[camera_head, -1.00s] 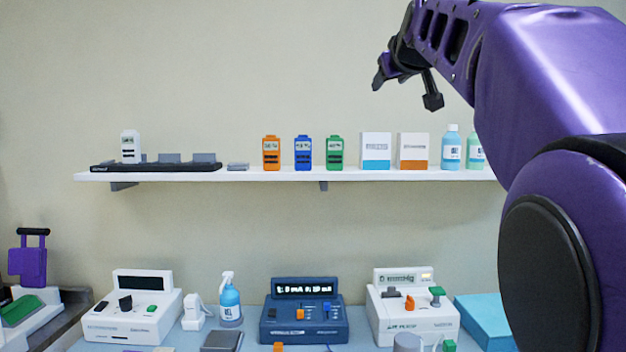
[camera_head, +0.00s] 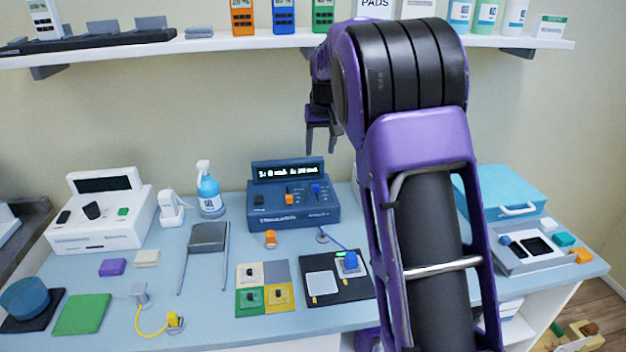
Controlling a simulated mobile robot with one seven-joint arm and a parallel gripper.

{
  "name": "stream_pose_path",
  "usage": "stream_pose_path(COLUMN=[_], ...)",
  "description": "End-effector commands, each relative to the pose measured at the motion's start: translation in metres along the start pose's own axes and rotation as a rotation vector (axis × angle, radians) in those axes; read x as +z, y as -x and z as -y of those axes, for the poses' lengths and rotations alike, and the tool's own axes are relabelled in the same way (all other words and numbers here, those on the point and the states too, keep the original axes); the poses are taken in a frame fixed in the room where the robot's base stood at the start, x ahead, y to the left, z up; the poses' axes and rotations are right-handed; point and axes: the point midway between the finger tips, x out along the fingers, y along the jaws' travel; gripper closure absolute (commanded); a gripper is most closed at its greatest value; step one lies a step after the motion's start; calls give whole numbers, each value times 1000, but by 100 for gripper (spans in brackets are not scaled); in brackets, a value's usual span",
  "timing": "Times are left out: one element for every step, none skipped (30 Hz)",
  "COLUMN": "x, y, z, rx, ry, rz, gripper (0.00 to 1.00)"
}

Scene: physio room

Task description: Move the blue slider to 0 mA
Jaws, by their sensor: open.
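The dark blue stimulator (camera_head: 292,213) stands at the back of the table against the wall. Its blue slider (camera_head: 315,189) sits at the right of the front panel, with an orange slider (camera_head: 289,197) to its left. The lit display (camera_head: 288,173) shows two mA readings, too small to read surely. My gripper (camera_head: 321,147) is open and empty, fingers pointing down, in the air above the stimulator's right side in the picture. It is apart from the blue slider. Nothing hides the slider.
My arm covers the table right of the stimulator. A spray bottle (camera_head: 210,191) and a white device (camera_head: 102,217) stand to the left. A wall shelf (camera_head: 200,45) runs above. Coloured pads (camera_head: 250,300) and a black tray (camera_head: 352,283) lie in front.

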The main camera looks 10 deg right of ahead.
Motion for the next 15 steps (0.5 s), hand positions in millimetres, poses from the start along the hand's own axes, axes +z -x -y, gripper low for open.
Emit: stream_pose_path(x=[1, 1, 1, 1, 1, 1, 1, 1, 1, 1, 1, 0, 0, 1, 0], y=[-10, -15, -23, -30, -36, -45, -52, -58, -67, -74, -80, -89, -95, -102, -110], z=[0, 0, 0, 0, 0, 0, 0, 0, 0, 0, 0, 0, 0, 0, 0], rx=[1, 1, 1, 1, 1, 1, 1, 1, 1, 1, 1, 1, 1, 1, 2], ry=[1, 1, 1, 1, 0, 0, 0, 0, 1, 1, 1, 1, 1, 1, 1], rz=[4, 4, 3, 4, 4, 3, 4, 3, 2, 2, 2, 1, 2, 3, 2], gripper=[45, 45, 45, 45, 45, 45, 45, 45, 45, 45, 45, 45, 45, 45, 45])
